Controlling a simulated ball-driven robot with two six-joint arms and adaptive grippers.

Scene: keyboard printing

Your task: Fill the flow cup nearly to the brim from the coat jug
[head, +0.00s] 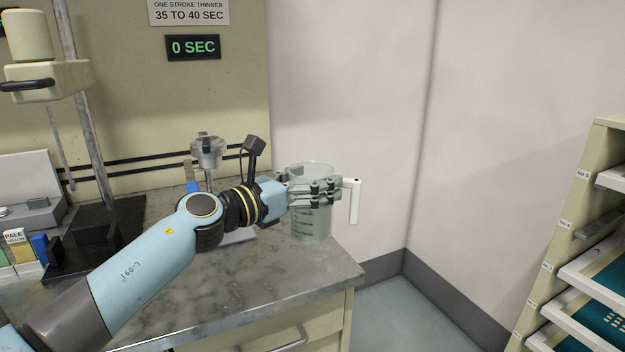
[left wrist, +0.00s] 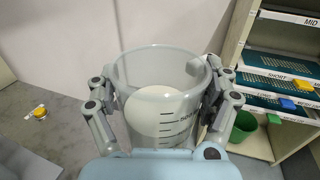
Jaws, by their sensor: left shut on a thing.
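The coat jug (head: 312,224) is a clear, graduated jug with a white handle (head: 354,200), at the bench's far right corner. It stands upright; I cannot tell whether it touches the bench. My left gripper (head: 325,190) is shut around its upper part. In the left wrist view the jug (left wrist: 160,138) sits between the two fingers of my left gripper (left wrist: 163,90), with pale coat (left wrist: 155,108) inside. The metal flow cup (head: 208,150) is on a stand left of the jug, partly behind my left arm; its inside is not clear. My right gripper is out of view.
A timer (head: 193,47) reads 0 SEC on the back panel. A stand with a cream device (head: 45,75) and colour bottles (head: 20,247) are at left. The front bench top (head: 265,290) is clear. A shelf rack (head: 590,190) stands at right.

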